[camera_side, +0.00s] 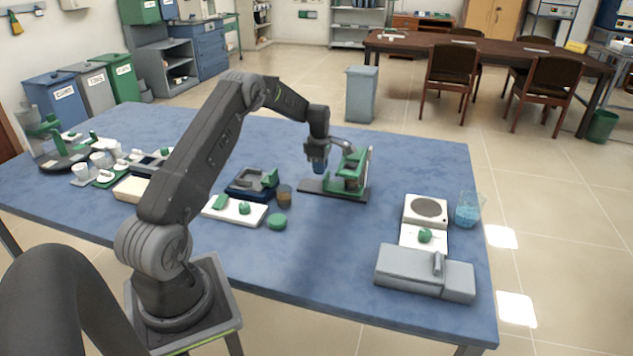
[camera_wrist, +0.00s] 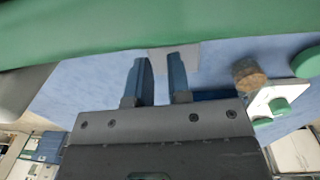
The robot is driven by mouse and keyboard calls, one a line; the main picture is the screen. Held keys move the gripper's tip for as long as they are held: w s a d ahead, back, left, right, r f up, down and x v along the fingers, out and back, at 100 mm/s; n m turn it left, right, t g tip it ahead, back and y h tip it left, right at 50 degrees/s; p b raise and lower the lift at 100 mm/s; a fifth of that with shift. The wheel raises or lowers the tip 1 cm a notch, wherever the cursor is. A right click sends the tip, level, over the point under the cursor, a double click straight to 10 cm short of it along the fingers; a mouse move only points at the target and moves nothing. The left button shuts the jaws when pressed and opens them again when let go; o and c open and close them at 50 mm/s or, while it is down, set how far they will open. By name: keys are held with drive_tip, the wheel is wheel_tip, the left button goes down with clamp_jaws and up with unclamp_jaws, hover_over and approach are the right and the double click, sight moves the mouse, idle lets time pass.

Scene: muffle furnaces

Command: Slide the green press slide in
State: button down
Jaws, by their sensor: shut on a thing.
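The green press (camera_side: 350,178) stands on a dark base plate (camera_side: 316,187) towards the back right of the blue table. Its green slide cannot be told clearly from its frame at this size. My gripper (camera_side: 318,168) points down at the left side of the press. In the wrist view my gripper (camera_wrist: 159,62) has its two blue fingers slightly apart, with their tips at a pale grey piece below a wide green bar (camera_wrist: 160,25). It is shut on the press slide, though the grip itself is mostly hidden.
A dark blue device (camera_side: 252,184), a brown cylinder (camera_side: 284,195) and a green disc (camera_side: 277,221) stand left of the press. A scale (camera_side: 426,210), a blue-filled beaker (camera_side: 468,209) and a grey box (camera_side: 408,270) are on the right. The table front centre is clear.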

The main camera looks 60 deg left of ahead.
sight(315, 186)
drive_tip(key=f, duration=0.1)
drive_tip(key=s+f, duration=0.1)
drive_tip(key=f, duration=0.1)
drive_tip(key=shift+s+d+f+g, duration=0.15)
drive_tip(key=shift+s+f+g, duration=0.15)
drive_tip(key=shift+s, duration=0.25)
drive_tip(key=shift+r, duration=0.1)
wheel_tip(315, 186, up, 7)
drive_tip(key=shift+w, duration=0.25)
